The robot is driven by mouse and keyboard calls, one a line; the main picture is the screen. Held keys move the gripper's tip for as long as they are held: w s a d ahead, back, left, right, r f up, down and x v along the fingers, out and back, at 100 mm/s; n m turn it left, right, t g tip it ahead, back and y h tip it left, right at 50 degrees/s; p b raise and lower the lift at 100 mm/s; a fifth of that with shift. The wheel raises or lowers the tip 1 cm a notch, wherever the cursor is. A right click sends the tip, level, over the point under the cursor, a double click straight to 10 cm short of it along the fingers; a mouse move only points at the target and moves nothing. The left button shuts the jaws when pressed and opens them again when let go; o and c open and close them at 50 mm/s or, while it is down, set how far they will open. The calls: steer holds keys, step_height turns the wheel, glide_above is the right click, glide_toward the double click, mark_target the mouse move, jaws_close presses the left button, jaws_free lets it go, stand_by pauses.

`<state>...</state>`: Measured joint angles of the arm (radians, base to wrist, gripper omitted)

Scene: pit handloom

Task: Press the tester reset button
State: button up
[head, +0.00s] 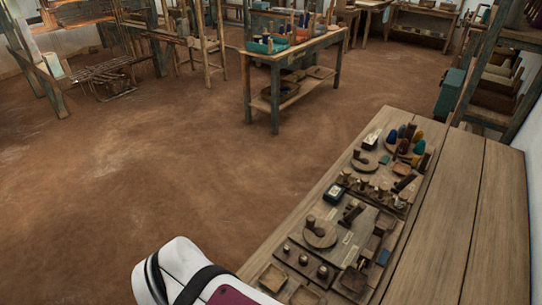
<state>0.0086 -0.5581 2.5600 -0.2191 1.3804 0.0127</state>
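A wooden bench (450,225) on the right bears boards with many small wooden parts. A small dark box with a pale greenish face (334,193) sits at the left edge of the boards, near their middle. A second small dark box with a white top (371,139) sits farther back. I cannot tell which of these, if either, is the tester, and a reset button cannot be made out at this size. Several small round knobs (303,260) stand on the near board. My gripper is not in view; a white arm part of mine shows at the bottom.
Round wooden discs (320,234), small square trays (272,278) and coloured cones (417,147) crowd the boards. The bench's right side is bare. A second table (320,42), a loom and shelves stand farther off, with open earth floor (170,160) between.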

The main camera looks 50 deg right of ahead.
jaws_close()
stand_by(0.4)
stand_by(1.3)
